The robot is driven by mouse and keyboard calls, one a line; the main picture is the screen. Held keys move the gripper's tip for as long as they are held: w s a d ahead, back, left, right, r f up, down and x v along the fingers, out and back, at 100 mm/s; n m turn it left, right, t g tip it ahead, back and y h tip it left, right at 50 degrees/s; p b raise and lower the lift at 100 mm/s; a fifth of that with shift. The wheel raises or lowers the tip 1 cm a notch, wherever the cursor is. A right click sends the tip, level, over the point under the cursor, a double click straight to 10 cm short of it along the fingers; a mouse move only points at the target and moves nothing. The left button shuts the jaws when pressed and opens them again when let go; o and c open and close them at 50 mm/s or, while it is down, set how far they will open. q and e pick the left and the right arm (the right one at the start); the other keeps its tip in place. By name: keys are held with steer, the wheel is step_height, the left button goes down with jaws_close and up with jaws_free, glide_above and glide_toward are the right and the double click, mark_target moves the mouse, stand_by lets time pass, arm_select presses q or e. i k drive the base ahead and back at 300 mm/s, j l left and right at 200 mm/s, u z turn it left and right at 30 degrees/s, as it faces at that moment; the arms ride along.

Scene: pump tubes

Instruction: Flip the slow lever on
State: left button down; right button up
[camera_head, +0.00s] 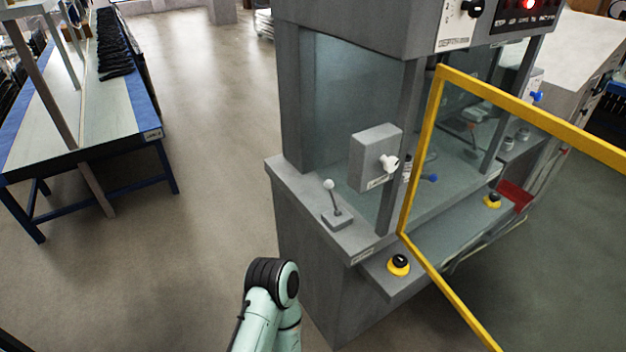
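A small lever (334,200) with a white ball top stands on a grey base on the machine's near left ledge, tilted slightly left. A grey box (375,157) above it carries a white knob (389,163) on its front. I cannot read the labels by either, so I cannot tell which is the slow lever. Part of my arm shows at the bottom centre, in front of the machine's left side and apart from both controls. Neither gripper is in view.
A yellow-framed door (418,161) swings out at the right. Black buttons on yellow bases (398,265) sit along the machine's front ledge. A red lamp (529,4) glows on the top panel. A blue-edged table (90,110) stands at left, with open floor between.

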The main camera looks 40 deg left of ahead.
mark_target(329, 184)
steer(key=j+z, duration=0.3)
steer(key=j, duration=0.2)
steer(key=k+j+z, duration=0.15)
steer(key=j+z, duration=0.2)
steer(key=j, duration=0.15)
steer(key=j+u, duration=0.2)
steer(key=u, duration=0.15)
steer(key=i+j+u, duration=0.15)
steer(key=u, duration=0.15)
steer(key=i+j+u, duration=0.1)
steer(key=j+u, duration=0.25)
steer(key=i+u, duration=0.2)
steer(key=u, duration=0.5)
